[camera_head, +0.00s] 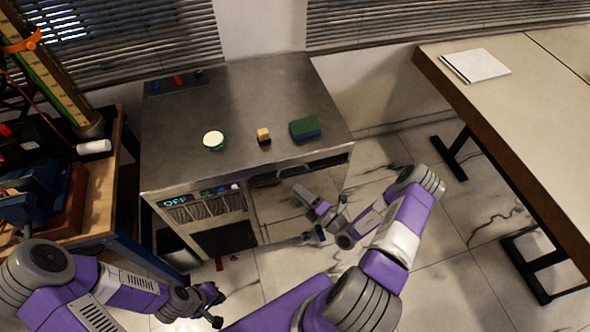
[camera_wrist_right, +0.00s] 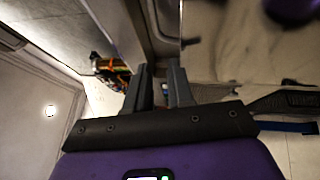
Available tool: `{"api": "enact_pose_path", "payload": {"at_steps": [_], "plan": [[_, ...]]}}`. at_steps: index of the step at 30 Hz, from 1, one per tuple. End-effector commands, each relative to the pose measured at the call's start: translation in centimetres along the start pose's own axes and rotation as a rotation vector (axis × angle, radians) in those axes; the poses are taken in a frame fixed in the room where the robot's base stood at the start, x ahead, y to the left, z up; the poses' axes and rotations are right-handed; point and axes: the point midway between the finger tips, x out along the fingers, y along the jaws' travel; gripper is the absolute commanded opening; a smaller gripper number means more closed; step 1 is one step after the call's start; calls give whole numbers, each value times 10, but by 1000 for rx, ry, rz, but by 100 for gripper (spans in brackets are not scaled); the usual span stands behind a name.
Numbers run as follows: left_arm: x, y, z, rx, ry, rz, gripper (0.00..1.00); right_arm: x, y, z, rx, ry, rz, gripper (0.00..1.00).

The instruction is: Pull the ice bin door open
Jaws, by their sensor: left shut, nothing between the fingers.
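The steel ice machine (camera_head: 245,105) stands in the middle of the head view, with a lit OFF display on its front. The ice bin door (camera_head: 275,205) seems to be the pale, reflective panel on the right of that front, below a dark slot; how far it stands open is hard to tell. My right gripper (camera_head: 305,195) is in front of this panel. In the right wrist view its two fingers (camera_wrist_right: 162,75) have a gap between them, close to a metal edge. No grip on the door is visible. My left gripper (camera_head: 215,305) is shut and empty, low before the machine.
A round white-topped tin (camera_head: 213,140), a small yellow-and-dark block (camera_head: 263,136) and a green sponge (camera_head: 305,128) sit on the machine top. A cluttered wooden bench (camera_head: 100,190) stands at left, a table (camera_head: 520,100) at right. Small red pieces lie on the tiled floor.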

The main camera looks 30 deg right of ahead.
Motion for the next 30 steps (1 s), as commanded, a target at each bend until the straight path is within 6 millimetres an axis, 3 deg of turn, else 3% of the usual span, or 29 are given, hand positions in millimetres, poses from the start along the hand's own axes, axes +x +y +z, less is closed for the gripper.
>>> {"api": "enact_pose_path", "payload": {"at_steps": [3,6,18,30], "plan": [[-1,0,0,0,0,0,0,-6,-1,27,29,-113,12,22],[0,0,0,0,0,0,0,1,-1,33,33,-135,16,22],[7,-3,0,0,0,0,0,58,0,40,31,-131,15,22],[8,-3,0,0,0,0,0,66,0,41,32,-131,13,21]]}}
